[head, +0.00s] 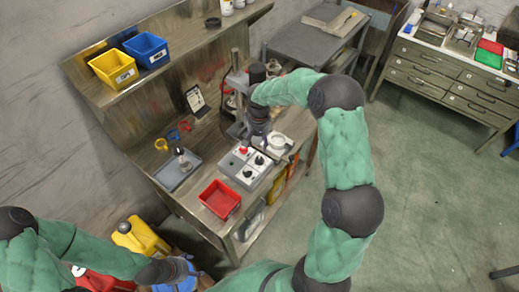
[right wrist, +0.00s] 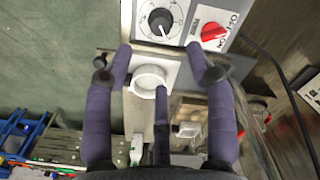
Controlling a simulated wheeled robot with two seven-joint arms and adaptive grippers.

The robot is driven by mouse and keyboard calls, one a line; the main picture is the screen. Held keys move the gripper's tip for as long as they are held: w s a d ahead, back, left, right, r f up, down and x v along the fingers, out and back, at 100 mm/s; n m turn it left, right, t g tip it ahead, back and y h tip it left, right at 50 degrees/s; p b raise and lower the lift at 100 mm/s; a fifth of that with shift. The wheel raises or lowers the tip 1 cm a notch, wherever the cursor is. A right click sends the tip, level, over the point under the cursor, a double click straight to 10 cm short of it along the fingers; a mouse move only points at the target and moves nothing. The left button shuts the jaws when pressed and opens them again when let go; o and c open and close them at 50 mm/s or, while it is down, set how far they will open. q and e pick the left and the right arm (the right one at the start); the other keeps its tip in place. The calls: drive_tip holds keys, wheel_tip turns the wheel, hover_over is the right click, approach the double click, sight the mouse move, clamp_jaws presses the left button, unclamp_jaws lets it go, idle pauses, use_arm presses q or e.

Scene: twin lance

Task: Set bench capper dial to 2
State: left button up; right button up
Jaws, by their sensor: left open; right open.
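The bench capper's grey control panel (head: 236,172) sits on the wooden bench and carries dark knobs and a red knob (head: 243,150). In the right wrist view a dark dial (right wrist: 161,21) with a ring of marks is at the top, beside a red switch (right wrist: 213,32); I cannot read the dial's number. My right gripper (head: 259,136) is over the capper beside the panel. In the right wrist view its purple fingers (right wrist: 159,55) are spread and empty, their tips just short of the dial. My left gripper (head: 183,270) is open, low at the bottom left, away from the panel.
A white round part (right wrist: 149,80) lies between my right fingers' view lines. A red bin (head: 219,199) and a grey tray (head: 178,170) stand near the panel. A yellow container (head: 140,238) is on the floor near my left arm.

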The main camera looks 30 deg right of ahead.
sight(260, 159)
drive_tip(key=shift+n, duration=0.4)
wheel_tip(260, 159, down, 11)
drive_tip(key=shift+s+f+p, duration=0.1)
drive_tip(key=shift+s+p, duration=0.05)
drive_tip(key=shift+p, duration=0.55)
drive_tip(key=c, duration=1.1)
drive_tip(key=shift+f+b, duration=0.1)
drive_tip(key=shift+b, duration=0.35)
clamp_jaws()
drive_tip(key=shift+s+a+n, duration=0.1)
drive_tip(key=shift+n, duration=0.3)
